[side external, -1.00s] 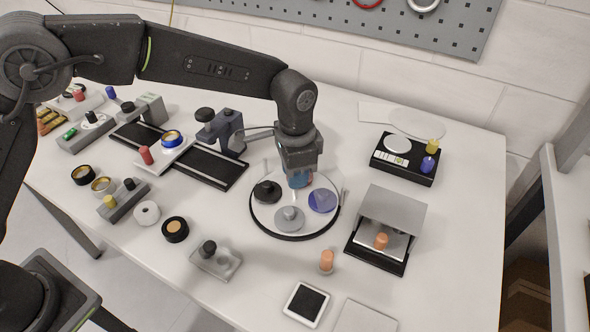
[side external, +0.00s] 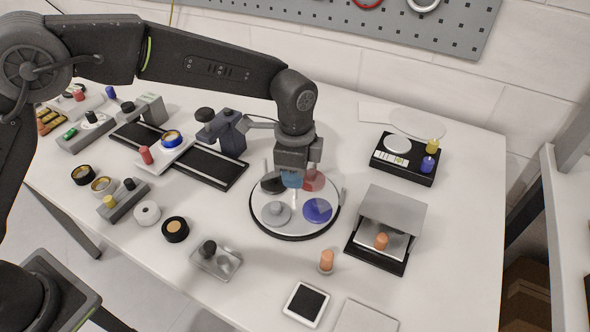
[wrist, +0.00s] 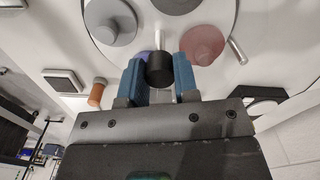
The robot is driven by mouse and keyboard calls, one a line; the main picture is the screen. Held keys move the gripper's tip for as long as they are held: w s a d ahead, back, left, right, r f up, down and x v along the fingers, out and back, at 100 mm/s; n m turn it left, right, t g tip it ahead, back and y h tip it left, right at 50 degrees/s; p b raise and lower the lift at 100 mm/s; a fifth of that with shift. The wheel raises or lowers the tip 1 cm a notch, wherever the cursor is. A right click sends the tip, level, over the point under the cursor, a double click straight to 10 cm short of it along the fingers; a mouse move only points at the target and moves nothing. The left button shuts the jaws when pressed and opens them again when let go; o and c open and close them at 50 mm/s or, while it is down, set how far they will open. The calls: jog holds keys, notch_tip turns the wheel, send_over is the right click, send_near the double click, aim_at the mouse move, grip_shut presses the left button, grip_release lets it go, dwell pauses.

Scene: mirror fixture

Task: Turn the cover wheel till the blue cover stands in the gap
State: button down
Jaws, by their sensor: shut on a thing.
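The cover wheel (side external: 257,215) is a white disc with a dark rim. It bears a blue cover (side external: 317,210) at its lower right, a grey cover (side external: 276,213) at its lower left, a black piece (side external: 272,184) at its upper left and a red cover (side external: 315,180) at its upper right. In the wrist view, my gripper (wrist: 159,78) has its blue fingers on either side of a black knob (wrist: 159,69) and is shut on it. The blue cover there is mostly hidden behind the fingers. A short metal pin (wrist: 237,51) stands at the rim. I cannot tell where the gap is.
A hooded box (side external: 392,210) with an orange-knobbed piece stands right of the wheel, and another orange piece (side external: 326,262) in front. A black instrument (side external: 404,160) is behind right. A dark rail (side external: 215,165) with a blue-grey stand (side external: 228,135) lies left.

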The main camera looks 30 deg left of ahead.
jog(key=shift+m, duration=7.8)
jog(key=c, duration=0.9)
grip_release()
jog(key=shift+o, duration=0.2)
